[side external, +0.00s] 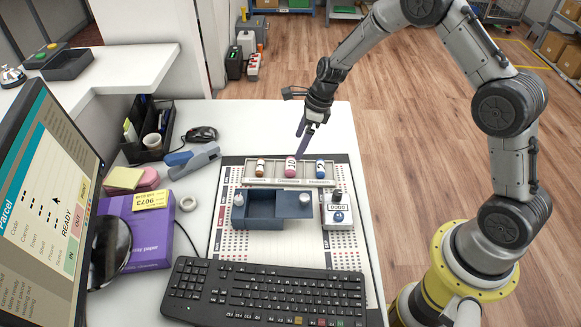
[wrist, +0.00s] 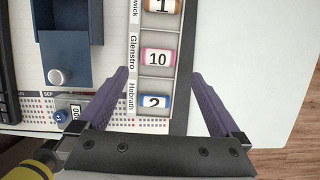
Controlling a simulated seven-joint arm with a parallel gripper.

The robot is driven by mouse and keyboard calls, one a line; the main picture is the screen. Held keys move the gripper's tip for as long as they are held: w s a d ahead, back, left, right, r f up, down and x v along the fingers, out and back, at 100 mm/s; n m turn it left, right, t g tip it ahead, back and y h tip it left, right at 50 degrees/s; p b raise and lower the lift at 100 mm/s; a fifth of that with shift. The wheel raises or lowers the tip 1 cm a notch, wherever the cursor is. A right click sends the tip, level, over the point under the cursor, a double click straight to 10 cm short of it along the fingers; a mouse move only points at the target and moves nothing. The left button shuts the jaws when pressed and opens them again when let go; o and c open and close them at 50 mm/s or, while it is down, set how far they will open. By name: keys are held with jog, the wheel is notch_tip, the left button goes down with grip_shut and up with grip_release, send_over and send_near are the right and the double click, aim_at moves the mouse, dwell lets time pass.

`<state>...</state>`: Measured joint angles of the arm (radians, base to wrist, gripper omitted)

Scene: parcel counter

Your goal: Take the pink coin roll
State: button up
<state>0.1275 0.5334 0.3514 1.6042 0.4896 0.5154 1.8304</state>
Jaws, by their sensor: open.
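The pink coin roll (side external: 290,167) stands out in the middle compartment of a light tray (side external: 336,172), between an orange-brown roll (side external: 260,167) and a blue roll (side external: 320,168). In the wrist view the pink roll (wrist: 157,57) is marked 10 and lies beside the label Glenstro. The blue roll (wrist: 154,101), marked 2, is nearer my gripper, and the brown roll (wrist: 160,6) is at the top edge. My gripper (wrist: 158,75) is open and empty, with its purple fingers on either side of the tray. In the side view my gripper (side external: 299,146) is above and behind the tray.
A dark blue box (side external: 271,213) with a knob and a small white counter device (side external: 339,216) sit in front of the tray. A black keyboard (side external: 262,293) lies nearer. The counter behind the tray is clear.

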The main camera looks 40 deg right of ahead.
aim_at(290, 163)
jog(key=x, duration=0.8)
jog(key=shift+s+a, duration=0.1)
jog(key=shift+c, duration=0.3)
grip_shut()
jog(key=shift+r, duration=0.1)
